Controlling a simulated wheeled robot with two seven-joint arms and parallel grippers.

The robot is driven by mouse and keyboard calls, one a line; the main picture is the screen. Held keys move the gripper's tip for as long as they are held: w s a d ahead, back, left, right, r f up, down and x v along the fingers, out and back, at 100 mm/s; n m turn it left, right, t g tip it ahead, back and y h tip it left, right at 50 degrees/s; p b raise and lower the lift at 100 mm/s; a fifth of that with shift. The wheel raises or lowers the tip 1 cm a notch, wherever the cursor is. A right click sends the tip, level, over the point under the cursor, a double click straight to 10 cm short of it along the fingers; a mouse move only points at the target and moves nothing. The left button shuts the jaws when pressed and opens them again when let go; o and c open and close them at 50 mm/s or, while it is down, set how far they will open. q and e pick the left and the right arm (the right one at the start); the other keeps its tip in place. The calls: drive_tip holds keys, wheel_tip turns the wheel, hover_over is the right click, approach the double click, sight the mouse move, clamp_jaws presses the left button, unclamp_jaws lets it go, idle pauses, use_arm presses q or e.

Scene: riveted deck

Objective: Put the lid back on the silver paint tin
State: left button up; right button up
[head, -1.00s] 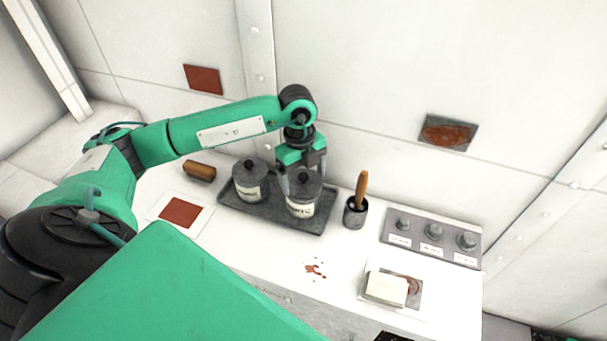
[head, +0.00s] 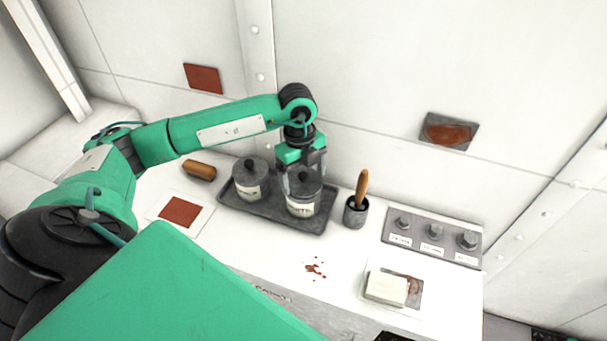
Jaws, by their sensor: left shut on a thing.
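Two dark grey lidded tins with white labels stand upright side by side on a dark tray (head: 262,212): a left tin (head: 250,187) and a right tin (head: 301,208). The label lettering is too small to read surely, so I cannot tell which is the silver one. My left gripper (head: 303,177) points down over the right tin, shut on its knobbed lid (head: 304,187). That lid sits on or very close to the tin's rim; I cannot tell whether it is fully seated. The left tin's lid (head: 247,170) is on. My right gripper is not in view.
A brush pot (head: 355,214) stands just right of the tray. Further right are a panel with knobs (head: 433,235) and a white block (head: 386,288). A brown roller (head: 199,171) and red swatch (head: 180,211) lie left. The wall rises close behind.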

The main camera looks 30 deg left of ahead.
use_arm(q)
drive_tip(key=shift+f, duration=0.15)
idle(0.4)
idle(0.4)
idle(0.6)
drive_tip(key=o, duration=0.8)
